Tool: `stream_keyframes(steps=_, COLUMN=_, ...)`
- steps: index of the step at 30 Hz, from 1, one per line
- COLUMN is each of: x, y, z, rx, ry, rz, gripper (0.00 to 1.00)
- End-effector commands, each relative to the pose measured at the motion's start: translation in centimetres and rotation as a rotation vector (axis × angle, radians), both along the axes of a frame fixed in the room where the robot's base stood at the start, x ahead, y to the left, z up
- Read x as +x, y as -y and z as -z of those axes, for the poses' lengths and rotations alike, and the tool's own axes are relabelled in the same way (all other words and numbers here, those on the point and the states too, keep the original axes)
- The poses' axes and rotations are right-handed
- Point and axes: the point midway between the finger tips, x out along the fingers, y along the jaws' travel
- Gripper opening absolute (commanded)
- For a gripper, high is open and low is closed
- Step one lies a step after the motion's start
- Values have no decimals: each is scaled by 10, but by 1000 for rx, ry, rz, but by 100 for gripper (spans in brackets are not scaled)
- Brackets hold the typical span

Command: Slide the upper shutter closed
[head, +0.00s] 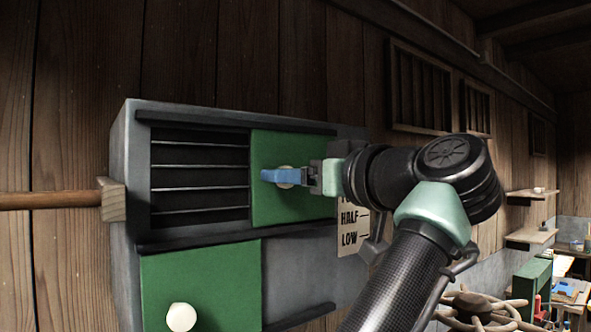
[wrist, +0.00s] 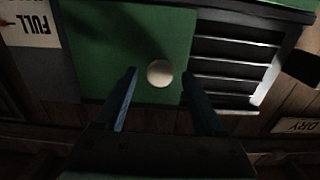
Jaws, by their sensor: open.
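The upper shutter (head: 293,210) is a green panel at the right of the upper opening in a grey box. Dark slats (head: 200,190) show uncovered to its left. Its round white knob (head: 288,184) is partly hidden by my gripper (head: 285,176) in the head view. In the wrist view, the green upper shutter (wrist: 105,45) and the knob (wrist: 160,74) lie ahead. The open, blue-tipped fingers of my gripper (wrist: 158,82) stand on either side of the knob, with gaps showing. I cannot tell whether the fingers touch the panel.
A lower green shutter (head: 205,285) with a white knob (head: 181,317) covers the left of the lower opening. A wooden rod (head: 50,199) meets the box's left side. A lettered card (head: 352,225) hangs at the right, behind my arm. Shelves (head: 532,195) are far right.

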Motion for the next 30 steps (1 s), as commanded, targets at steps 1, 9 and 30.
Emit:
stream_keyframes(steps=1, x=0, y=0, z=0, rx=0, ry=0, rz=0, gripper=71)
stream_keyframes(steps=9, x=0, y=0, z=0, rx=0, ry=0, rz=-1, gripper=33)
stream_keyframes(steps=30, x=0, y=0, z=-1, rx=0, ry=1, rz=-1, gripper=0)
